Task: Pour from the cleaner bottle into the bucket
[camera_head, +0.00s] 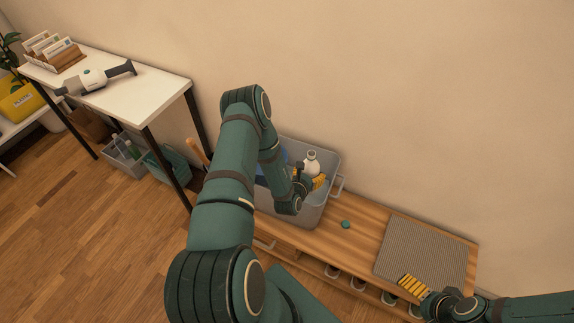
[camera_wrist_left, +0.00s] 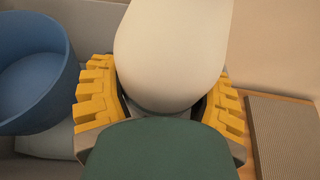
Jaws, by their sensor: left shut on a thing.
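The white cleaner bottle (camera_head: 311,164) stands about upright in or just above the grey tub, its neck up. My left gripper (camera_head: 319,182) is shut on it; in the left wrist view the yellow fingers (camera_wrist_left: 162,92) lie on both sides of the white bottle body (camera_wrist_left: 172,50). The blue bucket (camera_wrist_left: 32,78) is left of the bottle in the wrist view, apart from it. In the head view only a blue sliver (camera_head: 284,155) of it shows behind my arm. My right gripper (camera_head: 414,287) is low at the right, over the bench front; its opening is unclear.
The grey tub (camera_head: 306,212) stands on a wooden bench (camera_head: 365,222). A small teal piece (camera_head: 346,225) and a grey ribbed mat (camera_head: 420,250) lie to its right. A white table (camera_head: 150,97) holds a handheld vacuum (camera_head: 95,79). A wall rises behind the bench.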

